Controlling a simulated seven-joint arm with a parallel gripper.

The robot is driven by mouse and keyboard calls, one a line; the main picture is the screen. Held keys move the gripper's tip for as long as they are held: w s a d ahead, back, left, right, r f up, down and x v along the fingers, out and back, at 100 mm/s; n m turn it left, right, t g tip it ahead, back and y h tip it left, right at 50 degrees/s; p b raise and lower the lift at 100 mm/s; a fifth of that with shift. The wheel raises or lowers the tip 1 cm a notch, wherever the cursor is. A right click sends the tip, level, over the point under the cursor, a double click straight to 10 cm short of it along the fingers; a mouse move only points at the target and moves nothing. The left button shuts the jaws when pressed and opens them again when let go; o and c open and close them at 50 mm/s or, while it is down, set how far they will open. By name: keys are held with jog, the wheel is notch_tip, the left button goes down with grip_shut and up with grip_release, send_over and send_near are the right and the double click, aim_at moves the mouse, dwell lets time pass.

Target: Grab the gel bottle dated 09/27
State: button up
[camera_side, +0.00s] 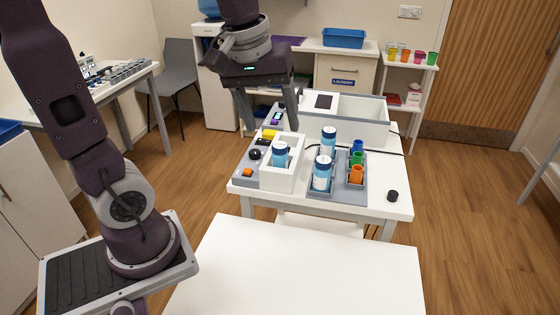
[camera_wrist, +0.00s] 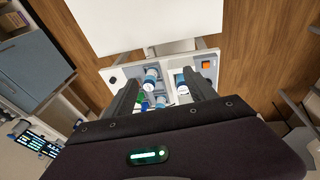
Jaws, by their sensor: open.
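One bottle (camera_side: 280,156) is upright in a narrow white box (camera_side: 290,177). A front bottle (camera_side: 322,175) and a rear bottle (camera_side: 328,142) stand in a grey tray (camera_side: 321,195) to its right. The dates on their labels are too small to read, so I cannot tell which is 09/27. My gripper (camera_side: 268,126) is open and empty, above the table's back left part. In the wrist view, the bottles show between and beyond my fingers (camera_wrist: 160,80).
Blue (camera_side: 357,147), green (camera_side: 357,159) and orange (camera_side: 356,174) cups stand right of the bottles. A large white bin (camera_side: 362,122) is behind. A panel with an orange button (camera_side: 247,172) lies left. A black knob (camera_side: 392,196) sits at right. The front white table (camera_side: 300,265) is bare.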

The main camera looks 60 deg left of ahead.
jog(key=w+a+f+n+g, duration=0.1)
jog(key=w+a+f+n, duration=0.2)
jog(key=w+a+n, duration=0.15)
jog(key=n+g, duration=0.2)
jog(key=n, duration=0.3)
send_over(280, 145)
jog(key=f, duration=0.4)
jog(key=d+f, duration=0.1)
jog(key=f, duration=0.7)
jog(key=a+f, duration=0.1)
jog(key=f, duration=0.1)
jog(key=shift+f, duration=0.25)
jog(key=shift+c, duration=0.5)
grip_shut()
